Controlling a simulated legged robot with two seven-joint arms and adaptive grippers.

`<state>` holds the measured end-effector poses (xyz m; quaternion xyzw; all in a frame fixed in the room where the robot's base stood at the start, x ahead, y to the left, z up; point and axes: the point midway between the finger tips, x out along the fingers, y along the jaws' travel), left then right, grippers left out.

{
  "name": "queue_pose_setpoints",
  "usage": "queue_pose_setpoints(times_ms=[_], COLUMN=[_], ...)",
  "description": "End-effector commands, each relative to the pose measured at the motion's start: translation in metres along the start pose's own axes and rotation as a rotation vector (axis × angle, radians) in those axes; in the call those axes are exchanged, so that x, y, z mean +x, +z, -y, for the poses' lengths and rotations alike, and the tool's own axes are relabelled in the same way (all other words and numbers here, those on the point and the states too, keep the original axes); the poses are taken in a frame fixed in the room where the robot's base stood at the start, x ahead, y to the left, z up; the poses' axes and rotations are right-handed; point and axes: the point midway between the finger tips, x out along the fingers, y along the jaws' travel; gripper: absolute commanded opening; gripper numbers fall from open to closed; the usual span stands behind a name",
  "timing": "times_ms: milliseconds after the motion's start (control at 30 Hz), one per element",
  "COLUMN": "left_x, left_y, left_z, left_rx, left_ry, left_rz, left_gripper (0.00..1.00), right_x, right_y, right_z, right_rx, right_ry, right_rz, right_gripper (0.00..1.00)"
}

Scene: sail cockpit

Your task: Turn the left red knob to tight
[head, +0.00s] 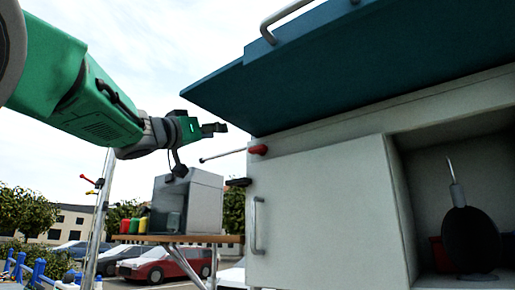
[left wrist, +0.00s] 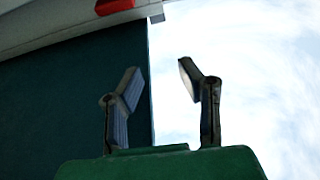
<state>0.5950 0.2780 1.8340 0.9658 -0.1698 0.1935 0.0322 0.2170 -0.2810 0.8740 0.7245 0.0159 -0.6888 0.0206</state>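A red knob (head: 258,149) sits at the upper left edge of the pale cabinet, with a thin metal rod reaching left from it. A red part (left wrist: 115,6), probably the same knob, shows at the top edge of the left wrist view, partly cut off. My left gripper (head: 214,128) is up and left of the knob in the head view, apart from it. In the left wrist view the left gripper (left wrist: 160,67) has its two fingers spread with nothing between them. My right gripper is not in view.
A teal raised panel (head: 300,75) with a metal handle overhangs the cabinet (head: 325,200). A dark lever (head: 238,182) sticks out below the knob. An open compartment at right holds a dark pan (head: 470,238).

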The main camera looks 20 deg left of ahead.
Motion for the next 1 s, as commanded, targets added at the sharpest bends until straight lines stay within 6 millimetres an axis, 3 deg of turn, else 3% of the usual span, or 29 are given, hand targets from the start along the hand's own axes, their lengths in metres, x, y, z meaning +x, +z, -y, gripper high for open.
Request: queue_pose_setpoints(times_ms=[433, 1000], left_x=[-0.025, -0.026], left_y=[-0.010, -0.012], left_z=[0.010, 0.011], left_rx=[0.000, 0.001], left_ry=[0.000, 0.000], left_rz=[0.001, 0.001], left_gripper=[0.33, 0.33], right_x=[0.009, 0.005], right_y=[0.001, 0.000], right_z=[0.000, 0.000], right_rx=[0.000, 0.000], right_ry=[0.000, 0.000], right_rz=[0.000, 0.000], right_gripper=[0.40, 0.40])
